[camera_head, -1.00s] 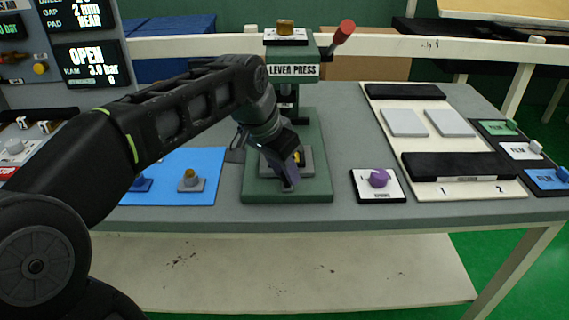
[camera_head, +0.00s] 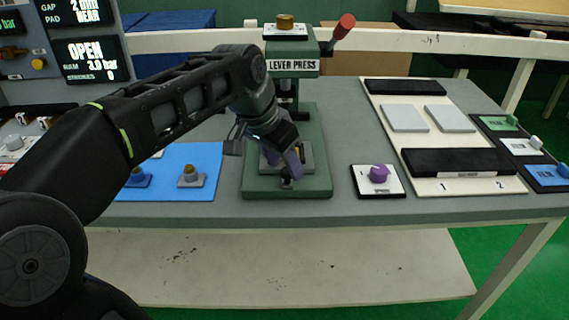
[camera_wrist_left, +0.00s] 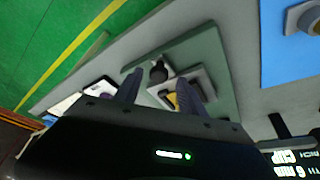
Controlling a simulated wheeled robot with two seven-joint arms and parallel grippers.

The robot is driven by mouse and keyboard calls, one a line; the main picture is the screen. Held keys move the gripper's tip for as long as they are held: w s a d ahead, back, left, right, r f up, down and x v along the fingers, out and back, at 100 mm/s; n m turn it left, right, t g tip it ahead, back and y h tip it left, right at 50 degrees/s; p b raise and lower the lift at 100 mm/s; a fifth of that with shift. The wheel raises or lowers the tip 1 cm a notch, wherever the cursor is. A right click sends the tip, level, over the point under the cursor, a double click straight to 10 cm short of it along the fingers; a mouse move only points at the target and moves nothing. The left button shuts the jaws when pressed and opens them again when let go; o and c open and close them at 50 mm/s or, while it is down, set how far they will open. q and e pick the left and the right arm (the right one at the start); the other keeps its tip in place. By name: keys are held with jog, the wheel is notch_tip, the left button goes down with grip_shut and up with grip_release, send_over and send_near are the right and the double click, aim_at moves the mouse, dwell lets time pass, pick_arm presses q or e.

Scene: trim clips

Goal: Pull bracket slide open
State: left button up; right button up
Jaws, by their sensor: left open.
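The lever press (camera_head: 292,66) stands at the back middle of the table on a green base (camera_head: 318,187). The bracket slide (camera_head: 305,158), a grey plate, lies on that base below the press head, with a small dark knob (camera_head: 287,183) at its front. My left gripper (camera_head: 284,160) is over the slide, just behind and above the knob, with its fingers apart. In the left wrist view the knob (camera_wrist_left: 160,71) shows beyond the gap between the two fingers (camera_wrist_left: 158,88), with nothing held. A yellow piece (camera_wrist_left: 171,98) on the slide is partly hidden by a finger. My right gripper is not in view.
A blue mat (camera_head: 207,157) with knobbed blocks lies left of the base. A white plate with a purple knob (camera_head: 379,174) is to the right. A cream board (camera_head: 395,139) with grey pads and black bars lies farther right. The red-tipped press lever (camera_head: 344,26) sticks up at the back.

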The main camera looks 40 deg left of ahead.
pick_arm(q)
jog(key=v, duration=0.7)
jog(key=shift+p, duration=0.35)
jog(key=shift+s+f, duration=0.1)
